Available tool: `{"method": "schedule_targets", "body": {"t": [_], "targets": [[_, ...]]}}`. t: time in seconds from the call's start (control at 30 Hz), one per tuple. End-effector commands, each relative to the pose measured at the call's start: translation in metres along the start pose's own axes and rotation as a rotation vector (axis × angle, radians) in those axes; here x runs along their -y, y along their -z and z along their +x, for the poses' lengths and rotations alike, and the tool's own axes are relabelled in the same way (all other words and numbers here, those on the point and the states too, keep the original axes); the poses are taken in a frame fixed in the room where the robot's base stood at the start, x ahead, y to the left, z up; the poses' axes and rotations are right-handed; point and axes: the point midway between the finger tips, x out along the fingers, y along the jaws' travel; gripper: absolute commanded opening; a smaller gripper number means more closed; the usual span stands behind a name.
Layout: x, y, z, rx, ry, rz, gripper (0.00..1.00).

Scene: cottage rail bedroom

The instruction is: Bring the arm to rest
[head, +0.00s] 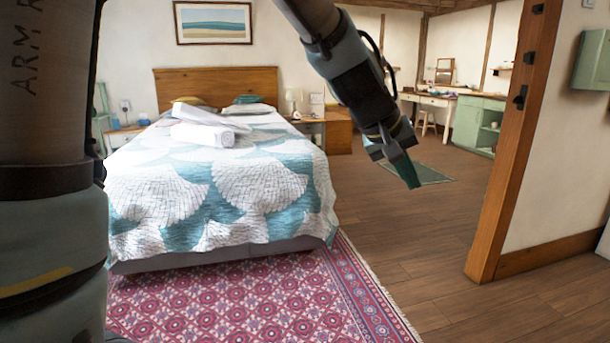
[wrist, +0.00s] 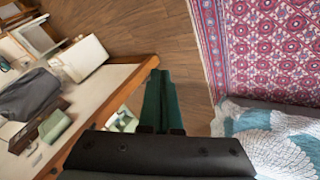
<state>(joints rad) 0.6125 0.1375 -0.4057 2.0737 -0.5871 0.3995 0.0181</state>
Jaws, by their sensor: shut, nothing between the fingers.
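My arm reaches in from the top of the head view, and my gripper (head: 411,178) points down and to the right, in the air in front of the room's floor. Its fingers are together and hold nothing. In the wrist view my gripper (wrist: 162,85) shows as two dark green fingers side by side, closed, above the wooden floor.
A bed (head: 215,190) with a shell-patterned quilt stands at the left, on a red patterned rug (head: 240,300). A wooden post (head: 510,150) and wall are at the right. The wrist view shows a cluttered white-topped table (wrist: 105,85) at left. Wooden floor (head: 420,240) is clear in the middle.

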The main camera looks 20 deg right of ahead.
Motion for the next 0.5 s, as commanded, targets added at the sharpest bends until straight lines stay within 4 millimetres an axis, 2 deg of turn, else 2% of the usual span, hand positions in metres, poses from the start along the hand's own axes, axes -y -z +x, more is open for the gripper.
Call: {"method": "schedule_targets", "body": {"t": [0.03, 0.1, 0.17, 0.2, 0.3, 0.4, 0.5], "targets": [[0.039, 0.004, -0.005, -0.007, 0.056, -0.023, 0.0], [0.089, 0.004, -0.014, -0.011, 0.132, -0.048, 0.0], [0.132, 0.001, -0.024, -0.01, 0.195, -0.073, 0.0], [0.16, -0.004, -0.032, -0.007, 0.236, -0.09, 0.0], [0.227, -0.022, -0.054, 0.009, 0.337, -0.141, 0.0], [0.285, -0.048, -0.078, 0.032, 0.425, -0.194, 0.0], [0.329, -0.078, -0.1, 0.06, 0.494, -0.245, 0.0]]}}
